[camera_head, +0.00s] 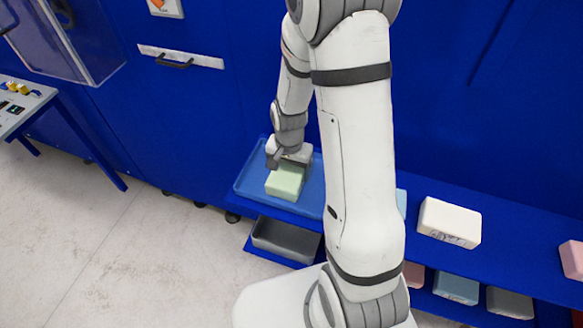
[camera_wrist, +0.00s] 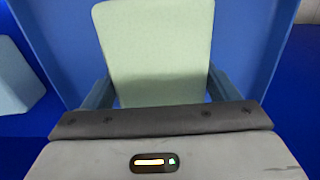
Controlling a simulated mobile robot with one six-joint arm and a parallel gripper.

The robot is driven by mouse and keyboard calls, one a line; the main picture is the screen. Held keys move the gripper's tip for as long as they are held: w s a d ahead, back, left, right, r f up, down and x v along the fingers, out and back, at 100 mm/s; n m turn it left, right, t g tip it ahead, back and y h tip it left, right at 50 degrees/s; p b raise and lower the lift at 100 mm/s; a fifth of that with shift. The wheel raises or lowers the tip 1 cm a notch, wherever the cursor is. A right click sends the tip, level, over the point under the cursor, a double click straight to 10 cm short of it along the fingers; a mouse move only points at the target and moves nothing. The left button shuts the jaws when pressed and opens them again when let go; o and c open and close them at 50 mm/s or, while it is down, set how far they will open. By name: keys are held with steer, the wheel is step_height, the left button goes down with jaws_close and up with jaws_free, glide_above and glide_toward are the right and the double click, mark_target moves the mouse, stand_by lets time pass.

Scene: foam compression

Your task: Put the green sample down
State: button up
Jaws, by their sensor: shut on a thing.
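The green sample (camera_head: 284,183) is a pale green foam block at the left end of the blue shelf, over a blue tray (camera_head: 246,186). My gripper (camera_head: 285,165) is shut on it from above. In the wrist view the green sample (camera_wrist: 157,50) sits between the two fingers of my gripper (camera_wrist: 158,90). The blue tray (camera_wrist: 258,35) shows around it there. I cannot tell whether the block's underside touches the tray floor.
A white block (camera_head: 449,222) with dark marking stands on the shelf to the right. A pink block (camera_head: 573,259) is at the far right. A light blue block (camera_wrist: 20,80) lies left of the tray in the wrist view. A grey tray (camera_head: 285,240) is on the lower shelf.

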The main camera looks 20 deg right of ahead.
mark_target(290, 169)
steer(key=o, duration=1)
steer(key=shift+c, duration=0.2)
step_height(290, 169, up, 12)
steer(key=s+r+n+t, duration=0.3)
steer(key=s+r+n, duration=0.4)
steer(key=s+r, duration=0.5)
steer(key=shift+s+d, duration=0.3)
steer(key=shift+s, duration=0.95)
